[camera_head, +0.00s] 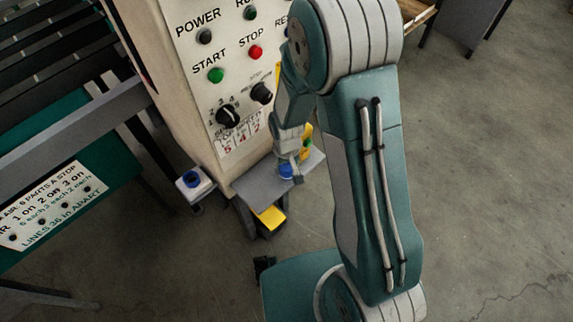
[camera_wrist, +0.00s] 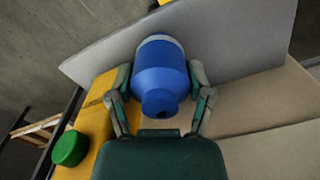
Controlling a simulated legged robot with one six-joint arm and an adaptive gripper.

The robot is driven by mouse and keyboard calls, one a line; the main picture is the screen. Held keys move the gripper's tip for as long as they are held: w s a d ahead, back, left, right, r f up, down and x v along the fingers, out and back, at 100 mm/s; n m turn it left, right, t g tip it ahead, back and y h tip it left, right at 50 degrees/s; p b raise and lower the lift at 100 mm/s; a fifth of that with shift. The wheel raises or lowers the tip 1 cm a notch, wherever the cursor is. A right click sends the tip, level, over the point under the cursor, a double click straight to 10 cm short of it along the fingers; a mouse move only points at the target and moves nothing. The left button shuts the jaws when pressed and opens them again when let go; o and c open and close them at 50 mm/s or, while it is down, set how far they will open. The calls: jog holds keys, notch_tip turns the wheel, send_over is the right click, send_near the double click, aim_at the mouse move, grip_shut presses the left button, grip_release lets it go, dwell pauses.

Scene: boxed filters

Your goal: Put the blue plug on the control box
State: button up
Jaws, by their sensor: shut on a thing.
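The blue plug (camera_wrist: 160,88) is a bottle-like piece with a narrow end and a pale band; it fills the middle of the wrist view. My gripper (camera_wrist: 160,76) is shut on it, one finger on each side. In the head view the plug (camera_head: 286,171) shows small beneath my gripper (camera_head: 289,157), at the grey shelf on the front of the control box (camera_head: 180,100). The box is beige, with labelled buttons and knobs. I cannot tell whether the plug touches the grey shelf (camera_head: 252,187). My arm hides the box's right side.
A yellow piece with a green cap (camera_wrist: 70,148) is close to my gripper's left in the wrist view. A blue-topped white block (camera_head: 193,182) sits left of the shelf. A conveyor frame (camera_head: 80,128) stands at left.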

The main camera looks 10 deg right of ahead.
jog(key=shift+a+f, duration=0.1)
jog(key=o, duration=1.2)
notch_tip(320, 180, up, 13)
jog(key=shift+f, duration=0.2)
jog(key=s+d+r+m+t, duration=0.1)
jog(key=s+d+r+t, duration=0.1)
jog(key=s+r, duration=0.5)
jog(key=s+d+r+m+t, duration=0.1)
jog(key=s+d+r+t, duration=0.2)
jog(key=r, duration=1)
jog(key=s+d, duration=0.2)
jog(key=s, duration=0.3)
jog(key=shift+d+r+t, duration=0.2)
jog(key=shift+d+t, duration=0.05)
jog(key=shift+t, duration=0.05)
